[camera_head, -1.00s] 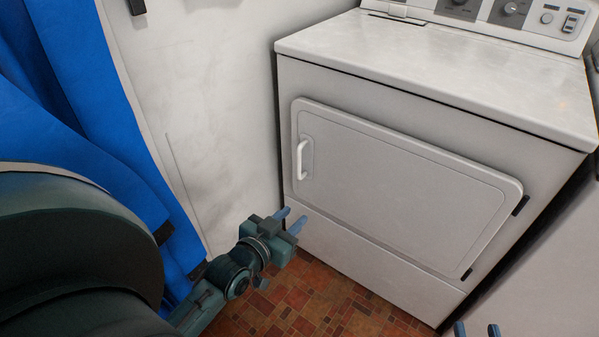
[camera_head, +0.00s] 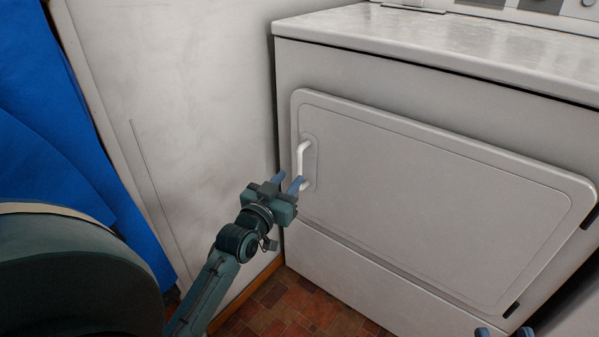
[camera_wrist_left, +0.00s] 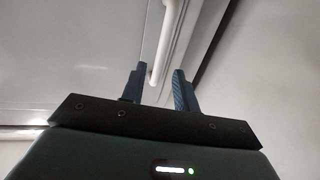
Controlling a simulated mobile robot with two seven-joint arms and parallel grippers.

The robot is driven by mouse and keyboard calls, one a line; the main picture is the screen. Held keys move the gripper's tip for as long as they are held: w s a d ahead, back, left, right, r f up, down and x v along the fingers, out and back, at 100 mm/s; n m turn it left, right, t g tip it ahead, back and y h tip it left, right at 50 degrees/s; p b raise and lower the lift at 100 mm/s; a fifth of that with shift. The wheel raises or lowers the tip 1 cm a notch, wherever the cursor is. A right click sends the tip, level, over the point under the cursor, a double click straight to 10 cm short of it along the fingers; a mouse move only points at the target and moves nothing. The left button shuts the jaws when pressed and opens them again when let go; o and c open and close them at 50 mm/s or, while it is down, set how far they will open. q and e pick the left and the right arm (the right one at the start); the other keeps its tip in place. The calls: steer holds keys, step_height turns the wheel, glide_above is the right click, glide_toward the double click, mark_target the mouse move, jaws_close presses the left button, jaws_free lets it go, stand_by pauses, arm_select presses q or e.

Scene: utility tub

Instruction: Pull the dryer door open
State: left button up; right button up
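The white dryer (camera_head: 340,62) has a closed front door (camera_head: 430,200) with rounded corners. A white vertical bar handle (camera_head: 300,160) sits near the door's left edge. My left gripper (camera_head: 287,182) is open at the handle's lower end in the head view. In the left wrist view the handle (camera_wrist_left: 168,45) comes down toward the gap between the two blue fingers (camera_wrist_left: 158,88), its lower end near the fingertips. The fingers are apart and not closed on it. Only the fingertips of my right gripper (camera_head: 503,333) show at the bottom edge, spread apart and empty.
A white wall (camera_head: 170,90) stands close to the left of the dryer. A blue cloth (camera_head: 50,150) hangs at the far left. The red-brown tiled floor (camera_head: 300,305) in front of the dryer is clear where visible. Door hinges (camera_head: 589,218) show at the right.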

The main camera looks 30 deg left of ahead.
mark_target(298, 168)
arm_select(q)
steer(key=w, duration=0.2)
steer(key=w+b, duration=0.1)
steer(key=w, duration=0.1)
steer(key=w+b, duration=0.1)
steer(key=w, duration=0.1)
steer(key=shift+w+a, duration=0.25)
steer(key=shift+a, duration=0.15)
steer(key=shift+c, duration=0.5)
jaws_close()
